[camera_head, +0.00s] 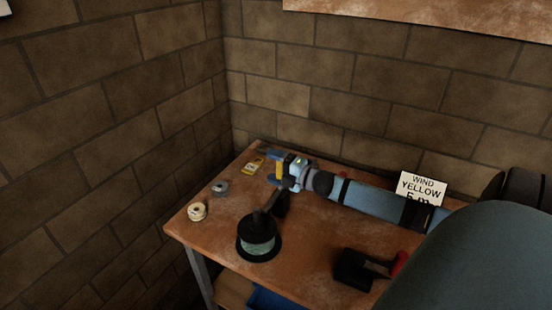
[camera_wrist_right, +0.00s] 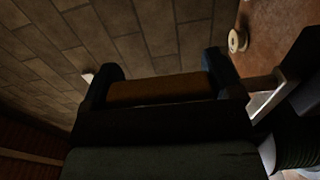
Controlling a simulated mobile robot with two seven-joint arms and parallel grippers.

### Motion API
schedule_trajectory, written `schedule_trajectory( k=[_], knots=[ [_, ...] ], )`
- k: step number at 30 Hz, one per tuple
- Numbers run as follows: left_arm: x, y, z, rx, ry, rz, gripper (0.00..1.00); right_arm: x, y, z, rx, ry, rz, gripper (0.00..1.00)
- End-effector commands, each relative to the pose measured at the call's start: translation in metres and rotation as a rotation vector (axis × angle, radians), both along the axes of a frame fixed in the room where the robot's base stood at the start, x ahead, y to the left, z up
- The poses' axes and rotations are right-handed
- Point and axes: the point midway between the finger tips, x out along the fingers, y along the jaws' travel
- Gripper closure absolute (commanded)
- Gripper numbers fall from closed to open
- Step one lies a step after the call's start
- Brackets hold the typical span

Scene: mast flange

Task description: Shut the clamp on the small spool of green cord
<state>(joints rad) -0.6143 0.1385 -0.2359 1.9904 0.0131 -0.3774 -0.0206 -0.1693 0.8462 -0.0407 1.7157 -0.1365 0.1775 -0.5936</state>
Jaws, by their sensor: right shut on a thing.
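The spool of green cord (camera_head: 258,247) stands on the workbench between dark flanges, with pale green cord showing; its banded side also shows at the lower right of the right wrist view (camera_wrist_right: 300,145). A dark arm (camera_head: 266,209) rises from it toward my right gripper (camera_head: 277,170). That gripper is above and behind the spool, shut on a yellow-orange bar (camera_wrist_right: 160,88) that spans between its fingers in the right wrist view. I cannot tell whether this bar belongs to the clamp, nor how the clamp stands. My left gripper is not in view.
A cream spool (camera_head: 197,211) and a grey spool (camera_head: 220,188) stand at the workbench's (camera_head: 310,255) left side. A yellow item (camera_head: 254,164) lies at the back. A sign (camera_head: 422,188) reads "WIND YELLOW 5 m". A black and red tool (camera_head: 367,267) lies front right. Brick walls close the corner.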

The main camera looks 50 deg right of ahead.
Motion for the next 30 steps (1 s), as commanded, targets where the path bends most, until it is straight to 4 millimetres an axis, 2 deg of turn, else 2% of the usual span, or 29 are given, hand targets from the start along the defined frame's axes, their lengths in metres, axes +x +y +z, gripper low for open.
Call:
schedule_trajectory(
  k=[15, 16, 17, 18, 26, 30],
  knots=[
    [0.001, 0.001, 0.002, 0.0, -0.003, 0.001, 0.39, -0.001, 0.003, -0.001, -0.028, -0.007, 0.002, 0.57],
    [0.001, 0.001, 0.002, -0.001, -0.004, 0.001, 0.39, -0.001, 0.003, -0.001, -0.029, -0.007, 0.002, 0.1],
    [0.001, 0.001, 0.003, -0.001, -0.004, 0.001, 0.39, -0.001, 0.003, -0.001, -0.028, -0.007, 0.002, 0.03],
    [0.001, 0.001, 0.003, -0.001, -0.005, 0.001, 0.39, -0.001, 0.003, -0.001, -0.028, -0.007, 0.002, 0.0],
    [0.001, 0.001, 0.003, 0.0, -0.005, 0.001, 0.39, -0.002, 0.002, -0.001, -0.024, -0.006, 0.001, 0.0],
    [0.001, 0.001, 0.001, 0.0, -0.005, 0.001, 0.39, -0.013, -0.001, -0.003, -0.024, -0.004, 0.0, 0.0]
  ],
)
